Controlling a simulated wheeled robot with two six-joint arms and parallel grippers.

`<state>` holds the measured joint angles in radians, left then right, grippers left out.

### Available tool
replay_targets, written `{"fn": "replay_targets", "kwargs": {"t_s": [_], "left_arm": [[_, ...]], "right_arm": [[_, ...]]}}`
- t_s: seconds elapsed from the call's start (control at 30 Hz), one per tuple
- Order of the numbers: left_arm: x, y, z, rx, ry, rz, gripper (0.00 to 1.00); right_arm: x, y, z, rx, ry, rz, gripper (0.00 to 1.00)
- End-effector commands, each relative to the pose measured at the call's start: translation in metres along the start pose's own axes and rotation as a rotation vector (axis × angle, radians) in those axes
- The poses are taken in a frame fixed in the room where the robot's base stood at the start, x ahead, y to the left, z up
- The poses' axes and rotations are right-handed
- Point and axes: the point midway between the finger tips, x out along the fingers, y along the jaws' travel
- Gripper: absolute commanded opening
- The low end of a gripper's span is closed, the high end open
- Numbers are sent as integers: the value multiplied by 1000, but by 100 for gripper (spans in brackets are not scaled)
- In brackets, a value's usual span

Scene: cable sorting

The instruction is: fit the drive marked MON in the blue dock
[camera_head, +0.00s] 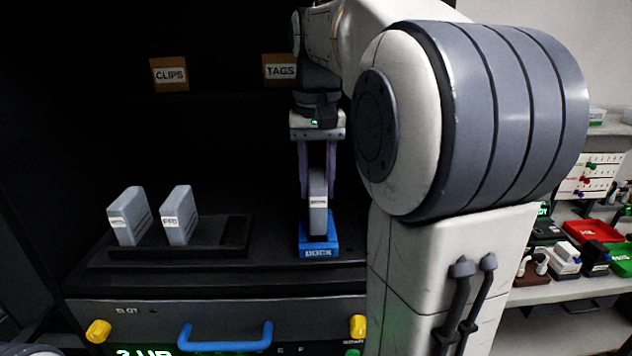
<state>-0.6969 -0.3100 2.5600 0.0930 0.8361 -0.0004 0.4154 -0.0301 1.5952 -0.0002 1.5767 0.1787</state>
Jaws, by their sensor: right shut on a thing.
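The blue dock (319,251) stands on the black shelf in the middle of the view. A grey drive (318,219) stands upright at the dock, its lower end at or in the dock; how deep it sits I cannot tell. The label on it is too small to read. My right gripper (318,172) points down from above and is shut on this drive. Two other grey drives stand in a black rack to the left: one (128,217) with an unclear label and one (177,216) marked FRI. My left gripper is not in view.
The black rack (230,249) has free room at its right end. A blue handle (226,337) and yellow knobs (98,331) are on the front below. CLIPS (169,74) and TAGS (280,69) labels hang behind. My right arm covers the right middle.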

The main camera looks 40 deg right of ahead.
Motion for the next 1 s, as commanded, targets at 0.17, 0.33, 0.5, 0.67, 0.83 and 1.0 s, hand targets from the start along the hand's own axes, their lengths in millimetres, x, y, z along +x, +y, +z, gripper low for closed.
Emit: {"fn": "replay_targets", "kwargs": {"t_s": [0.17, 0.33, 0.5, 0.67, 0.83, 1.0], "left_arm": [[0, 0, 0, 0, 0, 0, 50], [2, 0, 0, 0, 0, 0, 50], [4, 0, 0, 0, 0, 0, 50], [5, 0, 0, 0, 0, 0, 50], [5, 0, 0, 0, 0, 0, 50], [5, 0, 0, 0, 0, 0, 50]], "right_arm": [[0, 0, 0, 0, 1, 0, 0], [3, 0, 0, 0, 2, 0, 0], [7, 0, 0, 0, 2, 0, 0], [9, 0, 0, 0, 1, 0, 0], [10, 0, 0, 0, 1, 0, 0], [10, 0, 0, 0, 1, 0, 0]]}}
